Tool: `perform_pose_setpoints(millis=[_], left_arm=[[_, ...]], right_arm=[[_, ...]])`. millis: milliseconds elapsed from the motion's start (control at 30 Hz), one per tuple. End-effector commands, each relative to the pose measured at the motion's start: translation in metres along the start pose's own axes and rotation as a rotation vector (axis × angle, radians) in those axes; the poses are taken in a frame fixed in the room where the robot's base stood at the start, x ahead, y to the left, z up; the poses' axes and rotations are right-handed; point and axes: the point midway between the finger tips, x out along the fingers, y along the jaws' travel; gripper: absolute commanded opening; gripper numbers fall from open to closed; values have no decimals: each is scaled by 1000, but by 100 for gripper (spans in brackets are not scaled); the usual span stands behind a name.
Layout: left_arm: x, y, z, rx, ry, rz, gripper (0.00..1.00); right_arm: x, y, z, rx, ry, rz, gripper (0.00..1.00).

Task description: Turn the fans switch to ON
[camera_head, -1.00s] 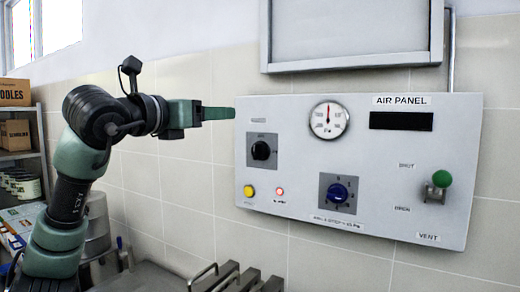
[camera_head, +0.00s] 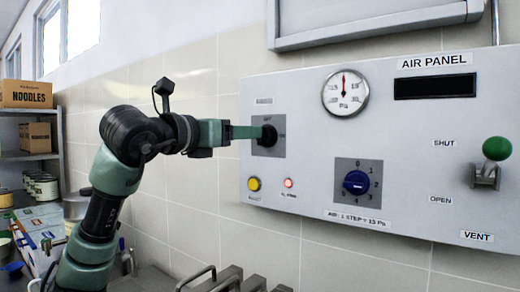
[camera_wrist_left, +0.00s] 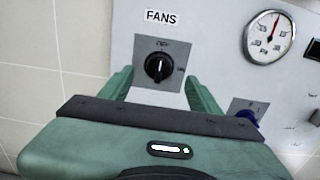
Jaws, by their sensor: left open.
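The fans switch is a black rotary knob (camera_head: 268,136) on a grey square plate at the left of the air panel. In the left wrist view the knob (camera_wrist_left: 158,68) sits under a FANS label, its white mark roughly upright; the small print around it is too blurred to read surely. My left gripper (camera_head: 255,131) points at the switch from the left, its fingers partly covering the plate. In the left wrist view the open fingers (camera_wrist_left: 160,82) lie either side of the knob with nothing between them; I cannot tell whether they touch the panel. My right gripper is not in view.
The air panel (camera_head: 300,210) also carries a yellow button (camera_head: 254,184), a lit red lamp (camera_head: 288,183), a blue dial (camera_head: 356,182), a gauge (camera_head: 345,92) and a green-knobbed vent lever (camera_head: 496,149). Metal handles (camera_head: 225,280) stand below. Shelves with boxes (camera_head: 42,94) are at left.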

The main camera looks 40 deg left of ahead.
Motion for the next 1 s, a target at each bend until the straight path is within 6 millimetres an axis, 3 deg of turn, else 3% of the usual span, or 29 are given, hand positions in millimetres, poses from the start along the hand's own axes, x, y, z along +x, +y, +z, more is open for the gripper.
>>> perform_pose_setpoints(millis=[33,167,600,967,1000], left_arm=[[0,0,-8,0,0,0,63],[8,0,-7,-1,2,-1,63],[71,0,-6,-2,3,-1,63],[78,0,-7,-1,1,0,63],[78,0,-7,-1,1,0,57]], right_arm=[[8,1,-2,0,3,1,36],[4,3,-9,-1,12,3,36],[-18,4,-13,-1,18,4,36],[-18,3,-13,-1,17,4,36],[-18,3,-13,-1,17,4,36]])
